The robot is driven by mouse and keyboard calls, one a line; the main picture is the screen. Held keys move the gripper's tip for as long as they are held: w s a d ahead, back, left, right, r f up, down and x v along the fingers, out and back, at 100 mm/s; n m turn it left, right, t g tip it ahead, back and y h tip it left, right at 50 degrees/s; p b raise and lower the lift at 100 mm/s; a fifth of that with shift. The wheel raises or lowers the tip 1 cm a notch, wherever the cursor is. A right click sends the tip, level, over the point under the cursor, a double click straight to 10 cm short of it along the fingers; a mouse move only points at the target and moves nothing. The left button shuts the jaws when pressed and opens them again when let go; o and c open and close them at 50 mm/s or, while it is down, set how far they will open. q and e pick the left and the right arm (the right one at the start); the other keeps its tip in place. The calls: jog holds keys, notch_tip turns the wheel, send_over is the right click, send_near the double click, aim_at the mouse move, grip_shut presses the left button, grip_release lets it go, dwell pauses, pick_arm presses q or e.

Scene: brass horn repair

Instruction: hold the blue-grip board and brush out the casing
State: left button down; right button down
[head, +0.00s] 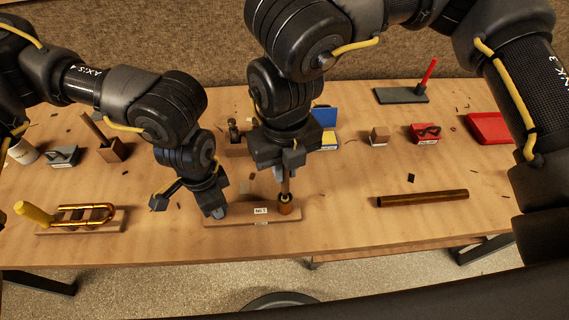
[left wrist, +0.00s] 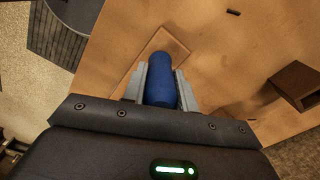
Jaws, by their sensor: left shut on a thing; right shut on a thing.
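A wooden board (head: 240,218) with a white label lies near the table's front edge. Its blue grip stands at the left end and shows between the fingers in the left wrist view (left wrist: 161,78). My left gripper (head: 217,207) is shut on this blue grip. A short brass casing (head: 285,208) stands upright at the board's right end. My right gripper (head: 286,172) is directly above it, shut on the brush (head: 285,188), whose shaft points down at the casing. The brush's lower end is hidden, so I cannot tell how deep it is.
A brass tube (head: 422,198) lies to the right. A board with a brass slide (head: 84,214) and a yellow grip (head: 34,213) lies at the left. Small blocks, a red tray (head: 490,127) and a grey plate (head: 400,95) stand farther back. Dark scraps dot the table.

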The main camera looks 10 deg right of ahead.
jog(key=shift+r, duration=0.1)
jog(key=shift+r, duration=2.55)
jog(key=shift+r, duration=2.4)
pick_arm(q)
jog(key=c, duration=1)
grip_release()
jog(key=shift+r, duration=0.15)
notch_tip(320, 180, up, 12)
jog(key=shift+f, duration=0.1)
